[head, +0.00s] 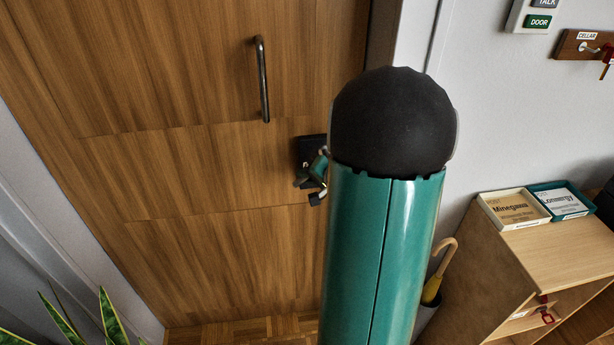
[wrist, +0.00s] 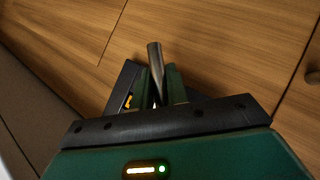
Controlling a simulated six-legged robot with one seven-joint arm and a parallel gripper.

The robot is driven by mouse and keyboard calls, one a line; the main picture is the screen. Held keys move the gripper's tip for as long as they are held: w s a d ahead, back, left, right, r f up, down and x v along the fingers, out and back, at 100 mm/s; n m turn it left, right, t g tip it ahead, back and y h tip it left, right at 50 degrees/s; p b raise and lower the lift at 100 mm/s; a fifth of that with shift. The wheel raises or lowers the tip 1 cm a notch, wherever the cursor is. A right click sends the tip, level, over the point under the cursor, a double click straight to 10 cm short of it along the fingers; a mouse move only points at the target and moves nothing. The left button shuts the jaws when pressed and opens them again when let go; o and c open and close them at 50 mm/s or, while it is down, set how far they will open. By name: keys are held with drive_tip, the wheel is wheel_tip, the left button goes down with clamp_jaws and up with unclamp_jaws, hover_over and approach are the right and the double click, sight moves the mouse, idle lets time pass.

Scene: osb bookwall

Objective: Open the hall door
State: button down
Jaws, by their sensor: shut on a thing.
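The hall door (head: 190,130) is wood-panelled and looks closed in the head view. It carries a long vertical metal bar (head: 262,80) and, lower right, a black lock plate (head: 308,150). My gripper (head: 318,172) is at this plate, partly hidden behind my own arm. In the wrist view, my gripper (wrist: 158,88) is shut on a metal lever handle (wrist: 154,56), whose end sticks out past the fingers. The black plate (wrist: 122,88) shows behind the fingers, with a small yellow mark on it. The door's wood (wrist: 205,40) fills the background.
A wall panel with a green DOOR button (head: 540,21) and a key rack (head: 585,45) hang at the right. Below stand a wooden cabinet (head: 545,250) with two post trays and an umbrella (head: 437,275) in a stand. A plant (head: 110,320) is at lower left.

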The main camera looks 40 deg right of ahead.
sight(306, 159)
drive_tip(key=w+d, duration=0.2)
drive_tip(key=w, duration=0.1)
drive_tip(key=w+d, duration=0.3)
drive_tip(key=shift+d+f, duration=0.1)
drive_tip(key=shift+d, duration=0.05)
drive_tip(key=c, duration=1.4)
unclamp_jaws()
